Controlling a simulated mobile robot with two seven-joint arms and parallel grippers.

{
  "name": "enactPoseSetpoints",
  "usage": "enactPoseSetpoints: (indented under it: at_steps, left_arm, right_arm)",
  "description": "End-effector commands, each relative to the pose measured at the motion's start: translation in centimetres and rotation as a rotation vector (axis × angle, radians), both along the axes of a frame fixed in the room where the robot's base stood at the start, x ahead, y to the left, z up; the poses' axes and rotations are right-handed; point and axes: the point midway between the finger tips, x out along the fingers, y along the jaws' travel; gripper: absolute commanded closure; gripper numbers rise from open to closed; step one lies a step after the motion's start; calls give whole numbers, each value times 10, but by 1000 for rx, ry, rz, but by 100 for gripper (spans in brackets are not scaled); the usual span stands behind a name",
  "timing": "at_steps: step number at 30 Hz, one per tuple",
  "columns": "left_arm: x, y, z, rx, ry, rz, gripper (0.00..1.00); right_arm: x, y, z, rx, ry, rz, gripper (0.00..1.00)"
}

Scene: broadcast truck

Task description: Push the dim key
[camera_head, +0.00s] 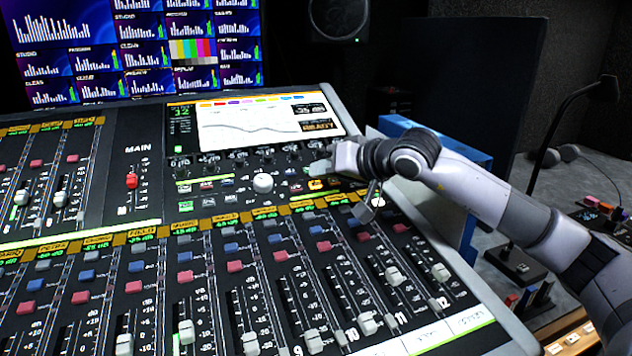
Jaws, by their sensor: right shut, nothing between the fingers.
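The mixing console (330,98) fills most of the view, with a lit screen on its upper panel. My right gripper (318,168) reaches in from the right, over the cluster of small keys below the screen. It is shut and empty. Its tip is close to the panel; I cannot tell whether it touches. A lit orange key (316,184) shows just below the fingertips. Other small keys (208,186) sit left of a large white knob (263,183). The labels are too small to read, so I cannot tell which is the dim key. My left gripper is not in view.
Rows of faders with red and blue buttons cover the lower console, including a white fader cap (394,276). A monitor wall (140,50) and a speaker (338,18) stand behind. A gooseneck microphone (565,110) and a blue box-like object (465,150) are at the right.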

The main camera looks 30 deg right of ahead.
Motion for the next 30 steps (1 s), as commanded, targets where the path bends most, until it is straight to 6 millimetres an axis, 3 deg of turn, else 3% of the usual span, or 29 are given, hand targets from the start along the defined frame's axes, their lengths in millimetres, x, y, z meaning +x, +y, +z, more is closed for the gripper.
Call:
enactPoseSetpoints:
  at_steps: [11, 30]
  left_arm:
    - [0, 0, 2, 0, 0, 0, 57]
    - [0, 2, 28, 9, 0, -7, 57]
  right_arm:
    - [-1, 0, 3, 1, 0, 0, 100]
    - [-23, 5, 57, 0, 0, 0, 100]
